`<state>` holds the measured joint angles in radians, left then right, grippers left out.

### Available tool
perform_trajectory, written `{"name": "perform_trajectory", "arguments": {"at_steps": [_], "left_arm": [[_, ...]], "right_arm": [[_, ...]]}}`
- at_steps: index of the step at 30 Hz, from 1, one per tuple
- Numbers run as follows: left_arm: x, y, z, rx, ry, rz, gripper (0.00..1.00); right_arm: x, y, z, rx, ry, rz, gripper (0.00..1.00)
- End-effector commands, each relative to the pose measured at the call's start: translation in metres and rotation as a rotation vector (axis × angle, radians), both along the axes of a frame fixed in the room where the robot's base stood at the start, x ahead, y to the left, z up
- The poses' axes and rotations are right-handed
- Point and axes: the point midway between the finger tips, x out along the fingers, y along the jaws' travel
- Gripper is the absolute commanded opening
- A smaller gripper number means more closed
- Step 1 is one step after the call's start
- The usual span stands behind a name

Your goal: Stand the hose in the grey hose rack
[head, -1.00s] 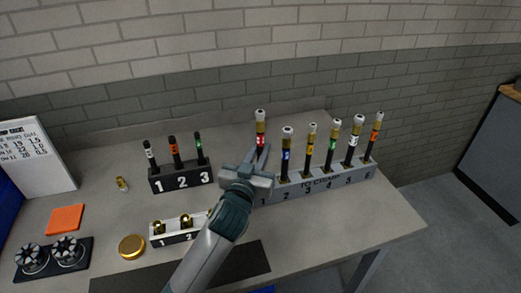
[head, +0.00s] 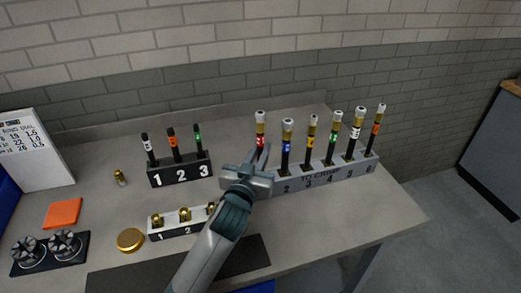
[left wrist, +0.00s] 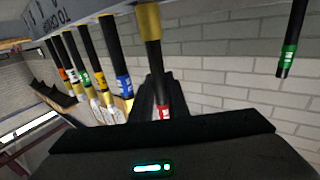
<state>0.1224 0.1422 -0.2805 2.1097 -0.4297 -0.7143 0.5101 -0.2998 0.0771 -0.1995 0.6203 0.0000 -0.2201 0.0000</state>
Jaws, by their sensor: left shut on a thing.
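My left gripper (head: 261,160) is shut on a black hose with a red label (head: 260,143), brass collar and white top. The hose is upright at the left end of the grey hose rack (head: 335,180), by slot 1. In the left wrist view, the held hose (left wrist: 151,55) has its brass lower end (left wrist: 149,22) near the rack, which shows at the top left. My gripper hides the slot in the head view, so I cannot tell if the end is in it. My right gripper is not in view.
Several other hoses stand in the grey rack, the blue-label one (head: 286,153) closest to my gripper. A black numbered rack (head: 181,177) holds three hoses at the left. A white fitting block (head: 178,234), gold disc (head: 130,240) and orange square (head: 63,213) lie nearer left.

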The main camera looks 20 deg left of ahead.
Motion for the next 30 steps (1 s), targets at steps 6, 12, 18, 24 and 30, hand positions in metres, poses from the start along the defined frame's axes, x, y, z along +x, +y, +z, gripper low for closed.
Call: {"name": "perform_trajectory", "arguments": {"at_steps": [6,12,18,24,30], "left_arm": [[0.000,0.000,-0.007,0.000,-0.002,0.000,0.00],[0.000,0.000,-0.012,0.000,-0.001,0.000,0.00],[0.000,0.000,-0.018,0.001,-0.001,0.000,0.00],[0.000,0.000,-0.024,0.000,-0.002,0.000,0.00],[0.000,0.000,-0.030,0.000,-0.002,0.000,0.00]], "right_arm": [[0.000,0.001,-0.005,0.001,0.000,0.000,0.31],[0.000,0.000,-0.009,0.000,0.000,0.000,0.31],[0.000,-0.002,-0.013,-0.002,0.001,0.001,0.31],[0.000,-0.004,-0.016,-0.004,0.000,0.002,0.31],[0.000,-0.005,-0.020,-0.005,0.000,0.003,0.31]]}}
